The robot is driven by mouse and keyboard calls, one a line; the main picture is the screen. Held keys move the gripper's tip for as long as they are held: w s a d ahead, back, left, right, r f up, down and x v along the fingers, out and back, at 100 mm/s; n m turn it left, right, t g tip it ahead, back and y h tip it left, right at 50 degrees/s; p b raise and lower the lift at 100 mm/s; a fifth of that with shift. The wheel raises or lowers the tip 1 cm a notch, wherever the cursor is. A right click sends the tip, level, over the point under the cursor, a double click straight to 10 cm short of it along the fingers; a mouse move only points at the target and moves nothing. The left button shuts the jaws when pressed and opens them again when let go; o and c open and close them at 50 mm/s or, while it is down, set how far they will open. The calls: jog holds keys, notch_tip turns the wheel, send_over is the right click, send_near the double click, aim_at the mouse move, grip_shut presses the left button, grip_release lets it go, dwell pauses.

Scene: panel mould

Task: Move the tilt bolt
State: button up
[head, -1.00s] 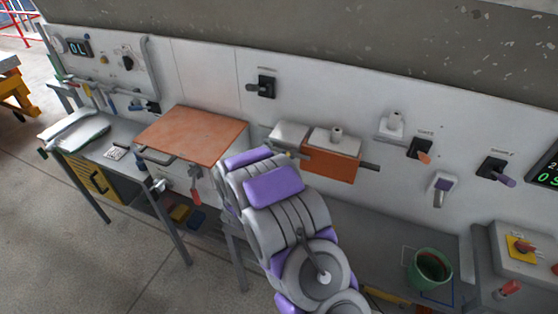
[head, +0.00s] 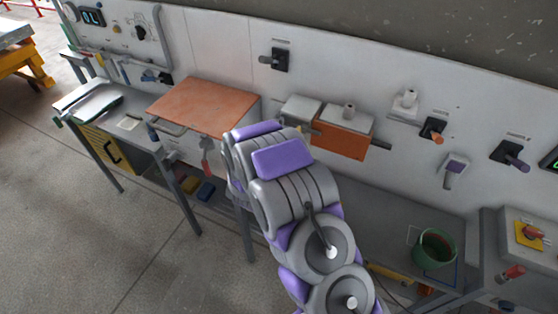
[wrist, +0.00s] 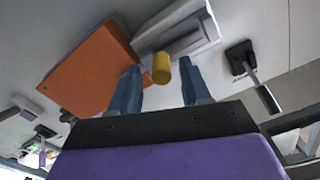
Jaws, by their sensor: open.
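A yellow cylindrical knob (wrist: 161,68) shows in the wrist view beside a grey metal housing (wrist: 187,35) and an orange block (wrist: 92,68); it looks like the handle of the tilt bolt, though no label is readable. My gripper (wrist: 160,70) is open, its two blue fingers on either side of the knob with gaps showing. I cannot tell how deep the knob sits between them. In the head view the grey housing (head: 301,107) and orange block (head: 340,139) are on the wall panel, just beyond my arm. My arm hides the gripper there.
A black wall lever (head: 275,60) is up and left of the housing; it also shows in the wrist view (wrist: 252,75). Further levers (head: 433,130) are to the right. An orange-topped box (head: 203,105) is left of my arm. A green bucket (head: 434,250) stands lower right.

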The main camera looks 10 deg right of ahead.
jog(key=v, duration=1.5)
jog(key=shift+p, duration=0.4)
jog(key=shift+d, duration=0.1)
jog(key=w+a+r+n+g+y, duration=0.1)
jog(key=w+a+n+g+y, duration=0.2)
jog(key=a+y, duration=0.55)
jog(key=s+a+r+n+g+y+b, duration=0.1)
jog(key=s+a+r+n+g+y, duration=0.3)
jog(key=s+r+y, duration=0.25)
jog(key=s+d+r+n+g+h, duration=0.1)
jog(key=s+d+g, duration=0.2)
jog(key=s+d, duration=0.3)
jog(key=s+d+r+n+g+h, duration=0.2)
jog(key=s+d, duration=0.4)
jog(key=s, duration=0.9)
jog(key=s+d+r+n+g+h, duration=0.1)
jog(key=s+d+g, duration=0.3)
jog(key=s, duration=0.7)
jog(key=shift+d+r+n+b, duration=0.35)
jog(key=shift+d+r, duration=0.3)
jog(key=shift+d, duration=0.5)
